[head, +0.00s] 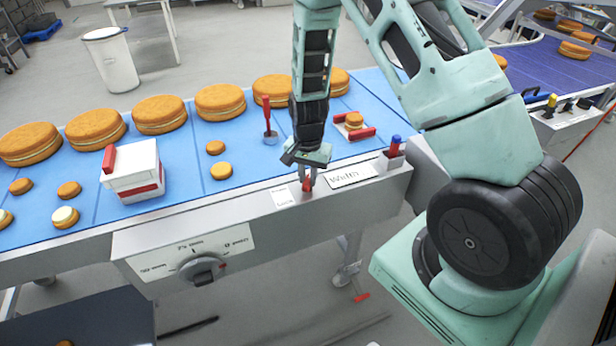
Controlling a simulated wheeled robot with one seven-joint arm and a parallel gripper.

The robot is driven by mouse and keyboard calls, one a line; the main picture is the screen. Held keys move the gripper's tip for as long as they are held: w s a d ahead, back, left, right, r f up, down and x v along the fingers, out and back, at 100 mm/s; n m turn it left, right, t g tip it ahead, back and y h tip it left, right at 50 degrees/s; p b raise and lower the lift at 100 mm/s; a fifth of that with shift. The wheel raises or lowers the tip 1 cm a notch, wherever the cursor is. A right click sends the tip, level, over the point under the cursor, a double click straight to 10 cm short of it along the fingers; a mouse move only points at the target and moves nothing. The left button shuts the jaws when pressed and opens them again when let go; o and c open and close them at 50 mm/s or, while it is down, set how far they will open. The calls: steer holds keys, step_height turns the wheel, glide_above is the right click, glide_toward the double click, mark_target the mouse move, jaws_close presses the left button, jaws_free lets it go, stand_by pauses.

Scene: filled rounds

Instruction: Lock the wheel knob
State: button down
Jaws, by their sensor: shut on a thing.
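My gripper (307,178) points down at the front rail of the conveyor, its fingers shut on a small red knob (307,185). The knob stands between a small white label (284,197) and a larger label reading "Width" (352,175). The fingers partly hide the knob, and I cannot tell which way it is turned. No part is clearly marked as the wheel knob.
The blue conveyor belt (190,170) carries several round filled cakes and a red-and-white box (133,172). A red-and-blue part (394,146) stands on the rail at right. A caster with a red pedal (360,296) is below. A white bin (110,60) stands behind.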

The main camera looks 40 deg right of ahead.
mark_target(308, 180)
steer(key=m, duration=0.4)
steer(key=shift+r+m+p, duration=0.1)
steer(key=shift+m+p, duration=0.2)
steer(key=m+p, duration=0.1)
steer(key=m, duration=0.3)
steer(key=shift+w+m, duration=0.1)
steer(key=shift+m, duration=0.3)
steer(key=c, duration=1.3)
jaws_free()
step_height(308, 180, up, 17)
steer(key=shift+r, duration=0.15)
